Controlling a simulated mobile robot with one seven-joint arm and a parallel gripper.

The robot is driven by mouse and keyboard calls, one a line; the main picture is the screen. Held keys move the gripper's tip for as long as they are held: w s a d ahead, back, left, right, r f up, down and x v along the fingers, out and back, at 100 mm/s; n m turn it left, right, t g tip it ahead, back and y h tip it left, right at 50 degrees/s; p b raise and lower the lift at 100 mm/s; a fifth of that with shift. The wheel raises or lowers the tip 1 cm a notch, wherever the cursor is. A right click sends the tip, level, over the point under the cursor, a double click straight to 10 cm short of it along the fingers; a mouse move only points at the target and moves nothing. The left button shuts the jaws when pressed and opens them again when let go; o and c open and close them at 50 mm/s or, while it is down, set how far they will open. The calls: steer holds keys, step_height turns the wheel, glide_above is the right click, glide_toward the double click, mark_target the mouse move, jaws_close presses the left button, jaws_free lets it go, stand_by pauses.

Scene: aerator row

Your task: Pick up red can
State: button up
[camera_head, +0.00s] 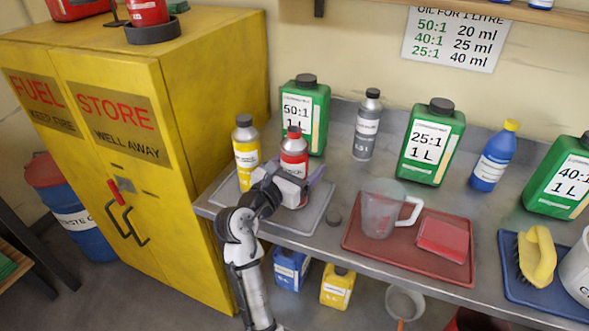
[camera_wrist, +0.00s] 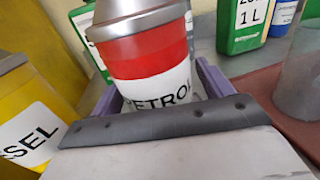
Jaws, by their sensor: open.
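A red can (camera_head: 294,148) with a red cap and a white band stands on a grey tray on the bench. In the wrist view the can (camera_wrist: 152,52) shows its grey shoulder, red band and white label reading "PETRO…". My gripper (camera_head: 292,182) is open at the can's near side, low on its body. In the wrist view its purple fingers stand on the left and right of the can, with the can between them; my gripper (camera_wrist: 160,90) hides the can's base. Whether either finger touches the can cannot be told.
A yellow bottle (camera_head: 246,155) stands close left of the can, also in the wrist view (camera_wrist: 28,120). A green 50:1 container (camera_head: 318,118) is behind. The grey tray (camera_head: 312,222) lies beneath. A clear jug (camera_head: 378,212) stands on a red tray (camera_head: 352,240) to the right.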

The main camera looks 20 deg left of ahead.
steer(key=c, duration=1.1)
steer(key=shift+r, duration=0.1)
steer(key=shift+c, duration=0.2)
